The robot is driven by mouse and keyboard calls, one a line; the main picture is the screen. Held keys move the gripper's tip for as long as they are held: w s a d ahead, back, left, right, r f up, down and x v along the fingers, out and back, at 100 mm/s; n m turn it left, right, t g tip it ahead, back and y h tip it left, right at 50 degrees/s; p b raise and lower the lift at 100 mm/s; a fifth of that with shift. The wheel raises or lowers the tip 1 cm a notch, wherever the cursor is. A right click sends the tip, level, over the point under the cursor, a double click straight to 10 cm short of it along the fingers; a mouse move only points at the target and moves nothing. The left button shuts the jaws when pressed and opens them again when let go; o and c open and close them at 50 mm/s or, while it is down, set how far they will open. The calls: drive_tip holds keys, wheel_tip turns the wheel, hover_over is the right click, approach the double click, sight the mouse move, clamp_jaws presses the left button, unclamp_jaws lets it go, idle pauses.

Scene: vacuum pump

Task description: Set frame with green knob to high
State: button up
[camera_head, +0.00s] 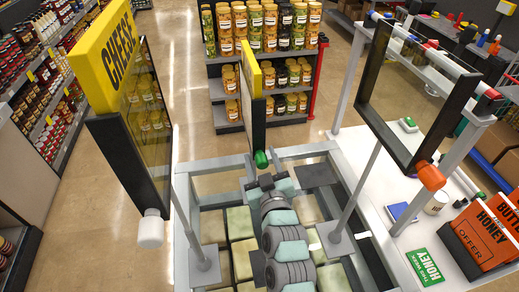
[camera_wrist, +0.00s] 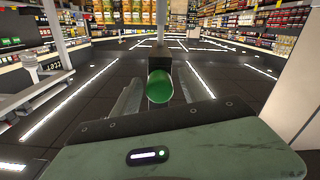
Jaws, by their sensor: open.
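The frame with the green knob (camera_head: 253,110) stands in the middle of the head view, seen nearly edge-on, with a yellow sign on top. Its green knob (camera_head: 261,159) is at the lower corner. My gripper (camera_head: 266,181) is right by the knob, at the end of my arm coming up from below. In the wrist view, the green knob (camera_wrist: 160,86) faces me below a dark block of the frame (camera_wrist: 158,57). The open fingers lie on its left and right, with gaps visible. The frame's post is largely hidden.
A CHEESE frame (camera_head: 137,110) with a white knob (camera_head: 150,228) stands at left. A frame with an orange knob (camera_head: 432,177) stands at right above a white counter (camera_head: 375,190). Crates fill the bin below my arm. Shelves of jars (camera_head: 262,60) stand behind.

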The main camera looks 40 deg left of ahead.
drive_tip(key=shift+x, duration=1.1)
drive_tip(key=shift+c, duration=0.5)
clamp_jaws()
